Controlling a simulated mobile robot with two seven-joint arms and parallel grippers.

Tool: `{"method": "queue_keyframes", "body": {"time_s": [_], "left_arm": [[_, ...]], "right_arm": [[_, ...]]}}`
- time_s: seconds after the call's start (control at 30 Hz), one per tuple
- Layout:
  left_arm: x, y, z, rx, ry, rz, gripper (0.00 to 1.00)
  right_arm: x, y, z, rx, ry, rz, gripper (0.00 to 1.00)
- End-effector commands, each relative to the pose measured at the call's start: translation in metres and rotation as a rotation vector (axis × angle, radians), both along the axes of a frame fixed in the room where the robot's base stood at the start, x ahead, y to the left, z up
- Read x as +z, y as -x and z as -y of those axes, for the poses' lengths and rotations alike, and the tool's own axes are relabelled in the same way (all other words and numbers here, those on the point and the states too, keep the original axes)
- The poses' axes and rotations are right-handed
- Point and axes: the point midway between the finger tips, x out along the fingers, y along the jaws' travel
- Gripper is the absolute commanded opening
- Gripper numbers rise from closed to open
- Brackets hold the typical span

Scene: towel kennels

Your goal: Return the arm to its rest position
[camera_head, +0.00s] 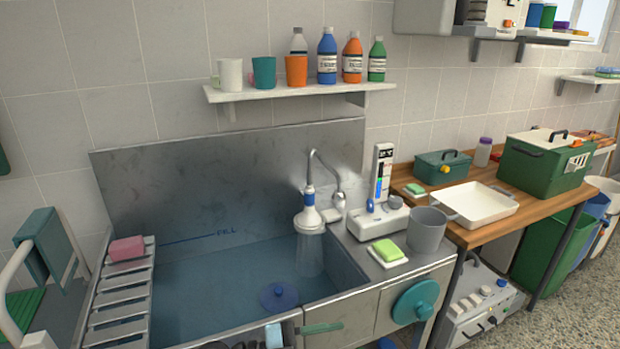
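A dark grey form (251,337) with a light blue piece (274,335) is cut off at the bottom edge, in front of the sink. I cannot tell what it is. The steel sink (120,190) holds bluish water, and a white shower head (309,220) pours into it. A blue round plug-like piece (279,296) sits in the basin.
A slatted rack (121,312) with a pink sponge (126,248) spans the sink's left side. A grey cup (427,229) and green sponge (388,249) stand right of it. A wooden table (540,208) bears a white tray (474,204). A shelf (225,96) holds cups and bottles.

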Motion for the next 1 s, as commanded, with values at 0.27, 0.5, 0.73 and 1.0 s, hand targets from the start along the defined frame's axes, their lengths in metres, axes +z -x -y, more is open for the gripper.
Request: {"method": "queue_keyframes", "body": {"time_s": [0.27,0.5,0.73,1.0], "left_arm": [[-0.052,0.001,-0.07,0.517,0.292,-0.222,0.51],[-0.154,0.04,-0.154,0.977,0.223,-0.525,0.51],[-0.25,0.131,-0.212,1.24,-0.018,-0.854,0.51],[-0.296,0.213,-0.236,1.306,-0.218,-1.084,0.51]], "right_arm": [[-0.005,0.005,-0.002,-0.002,-0.005,-0.014,0.36],[-0.01,0.01,-0.003,-0.002,-0.008,-0.028,0.36],[-0.015,0.014,-0.004,-0.003,-0.01,-0.041,0.36],[-0.018,0.015,-0.004,-0.004,-0.011,-0.046,0.36]]}}
